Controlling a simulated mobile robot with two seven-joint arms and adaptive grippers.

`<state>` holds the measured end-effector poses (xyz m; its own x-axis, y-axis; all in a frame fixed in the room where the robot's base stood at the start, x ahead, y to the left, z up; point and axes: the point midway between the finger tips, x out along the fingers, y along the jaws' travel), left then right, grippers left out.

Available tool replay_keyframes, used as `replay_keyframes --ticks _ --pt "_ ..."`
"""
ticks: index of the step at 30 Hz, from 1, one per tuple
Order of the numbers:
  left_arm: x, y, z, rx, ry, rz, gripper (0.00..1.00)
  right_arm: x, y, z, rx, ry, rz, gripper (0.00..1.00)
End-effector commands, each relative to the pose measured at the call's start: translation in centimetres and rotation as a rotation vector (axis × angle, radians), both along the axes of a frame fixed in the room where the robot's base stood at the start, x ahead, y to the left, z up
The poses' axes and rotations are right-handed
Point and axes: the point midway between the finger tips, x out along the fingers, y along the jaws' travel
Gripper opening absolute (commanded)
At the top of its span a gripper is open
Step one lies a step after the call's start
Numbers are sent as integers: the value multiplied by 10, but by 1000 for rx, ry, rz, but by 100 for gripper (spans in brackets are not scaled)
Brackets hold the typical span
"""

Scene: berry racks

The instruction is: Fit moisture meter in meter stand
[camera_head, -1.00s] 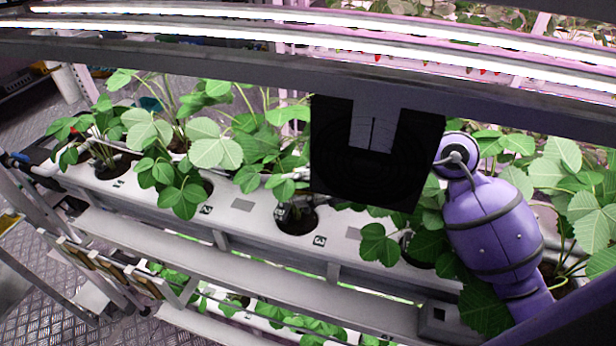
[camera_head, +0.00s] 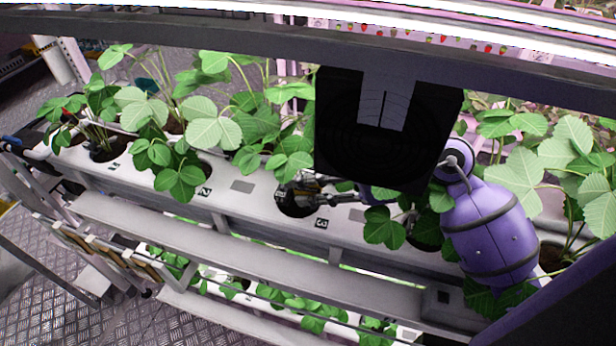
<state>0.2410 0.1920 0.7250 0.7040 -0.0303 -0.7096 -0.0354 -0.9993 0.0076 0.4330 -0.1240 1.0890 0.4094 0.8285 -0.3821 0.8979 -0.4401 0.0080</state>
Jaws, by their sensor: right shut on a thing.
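My right gripper (camera_head: 306,191) reaches in from the right, partly behind a black panel, to the planting hole (camera_head: 297,209) by the marker 3. It is shut on a small dark thing (camera_head: 283,193) at the left of this hole, which looks like the moisture meter. The thing is small and blends with the dark fingers, so its tilt and whether it touches the hole cannot be told. I cannot make out the meter stand for sure. My left gripper is not in view.
The black square panel (camera_head: 375,158) hangs from the grey beam (camera_head: 250,52) and hides part of my right arm. The white trough (camera_head: 240,202) holds several leafy strawberry plants close to the gripper. A lower rail (camera_head: 200,237) runs in front.

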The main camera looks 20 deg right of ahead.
Motion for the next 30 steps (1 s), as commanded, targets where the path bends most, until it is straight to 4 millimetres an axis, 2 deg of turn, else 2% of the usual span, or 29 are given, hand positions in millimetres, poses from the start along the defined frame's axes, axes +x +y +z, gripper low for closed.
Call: replay_keyframes --ticks 4,5,9,20,23,30 --pt "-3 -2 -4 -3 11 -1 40 0 0 0 0 0 0 0" --pt "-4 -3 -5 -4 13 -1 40 0 0 0 0 0 0 30" --pt "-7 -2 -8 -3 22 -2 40 0 0 0 0 0 0 48" --pt "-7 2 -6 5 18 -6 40 -1 -3 1 0 1 0 48" --pt "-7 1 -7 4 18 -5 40 -6 -13 4 -3 1 -2 48" --pt "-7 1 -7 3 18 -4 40 -26 -54 23 -4 2 -2 48"
